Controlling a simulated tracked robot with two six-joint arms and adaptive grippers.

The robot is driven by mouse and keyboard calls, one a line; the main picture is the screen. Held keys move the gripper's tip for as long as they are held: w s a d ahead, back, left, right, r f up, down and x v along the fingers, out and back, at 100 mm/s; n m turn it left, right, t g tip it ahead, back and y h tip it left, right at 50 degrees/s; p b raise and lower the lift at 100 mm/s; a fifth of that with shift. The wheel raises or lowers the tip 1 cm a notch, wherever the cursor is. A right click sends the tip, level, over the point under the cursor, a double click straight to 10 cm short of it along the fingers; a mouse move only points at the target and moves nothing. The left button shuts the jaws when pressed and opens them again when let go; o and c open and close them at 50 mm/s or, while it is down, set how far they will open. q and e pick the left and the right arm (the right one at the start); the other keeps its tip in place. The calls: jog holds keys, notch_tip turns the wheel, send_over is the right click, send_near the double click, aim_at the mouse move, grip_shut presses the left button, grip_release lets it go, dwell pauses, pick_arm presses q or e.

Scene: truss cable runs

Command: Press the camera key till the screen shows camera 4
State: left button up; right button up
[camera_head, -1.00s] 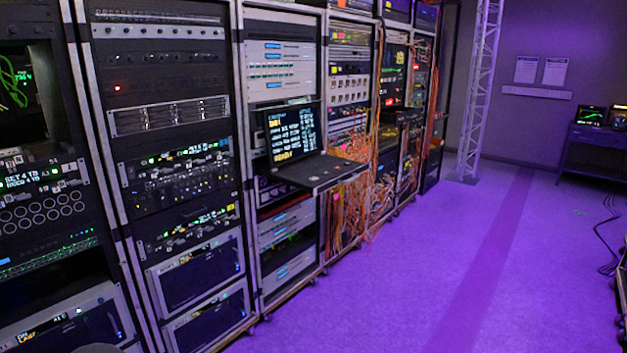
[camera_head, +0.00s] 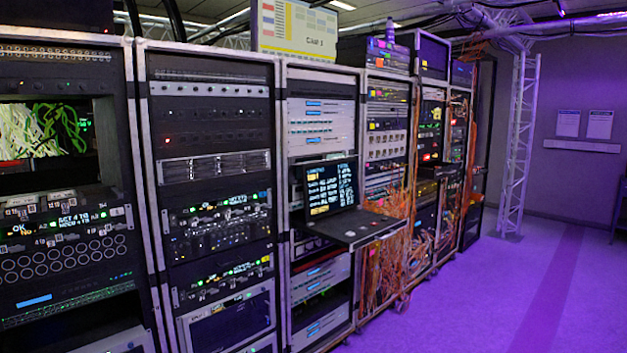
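A pale screen or board (camera_head: 297,28) stands on top of the racks. It has coloured blocks and small text at its lower right that may read "CAM 1", but it is too small to be sure. A pull-out console with a lit text screen (camera_head: 331,187) and a dark keyboard shelf (camera_head: 370,226) sticks out of the middle rack. I cannot pick out a camera key in this view. Neither of my grippers is in view.
A row of equipment racks runs from the left into the distance. Orange cables (camera_head: 385,270) hang in bundles beside the shelf. A white truss column (camera_head: 519,140) stands at the back right. The purple-lit floor (camera_head: 480,310) in front is clear.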

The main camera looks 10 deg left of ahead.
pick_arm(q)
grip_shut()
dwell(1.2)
